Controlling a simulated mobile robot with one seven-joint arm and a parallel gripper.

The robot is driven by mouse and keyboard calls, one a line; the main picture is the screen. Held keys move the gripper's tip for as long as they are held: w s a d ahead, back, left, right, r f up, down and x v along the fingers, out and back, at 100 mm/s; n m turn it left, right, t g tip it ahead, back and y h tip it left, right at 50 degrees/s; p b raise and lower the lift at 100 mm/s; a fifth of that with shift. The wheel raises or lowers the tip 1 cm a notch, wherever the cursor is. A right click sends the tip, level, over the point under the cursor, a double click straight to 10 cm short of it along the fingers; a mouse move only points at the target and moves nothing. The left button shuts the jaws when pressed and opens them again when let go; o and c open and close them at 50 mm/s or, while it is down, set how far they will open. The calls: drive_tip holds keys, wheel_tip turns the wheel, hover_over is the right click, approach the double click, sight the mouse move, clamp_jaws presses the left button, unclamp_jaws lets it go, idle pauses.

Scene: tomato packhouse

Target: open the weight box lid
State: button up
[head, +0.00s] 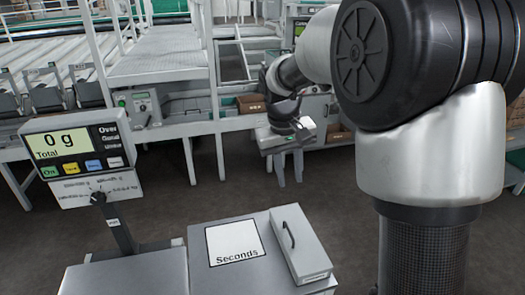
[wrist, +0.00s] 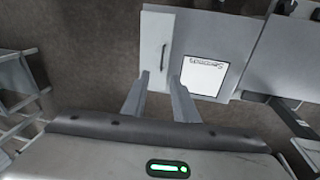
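The weight box is a light grey, long box (head: 311,254) with a closed lid and a dark bar handle (head: 288,235) on top. It stands at the right end of the bench in the head view. In the wrist view the box (wrist: 153,28) is at top centre, with its handle (wrist: 163,56) upright in the picture. My gripper (head: 289,172) points down beyond the box in the head view, apart from it. In the wrist view its two fingers (wrist: 160,80) are spread with nothing between them, and appear just below the box's near end.
A white sheet marked "Seconds" (head: 235,242) lies beside the box on the grey bench (head: 205,275). A scale display (head: 75,150) reading 0 g stands at left on a post. White frames and conveyors (head: 160,55) stand behind, with open dark floor between.

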drive_tip(key=g+b, duration=0.1)
drive_tip(key=b, duration=0.1)
approach(290, 233)
drive_tip(key=f, duration=0.2)
drive_tip(key=f+b, duration=0.1)
drive_tip(key=f, duration=0.1)
drive_tip(key=d+f+b, duration=0.1)
drive_tip(key=f, duration=0.2)
drive_tip(key=shift+w+f, duration=0.1)
drive_tip(key=shift+w, duration=0.1)
clamp_jaws()
idle(1.0)
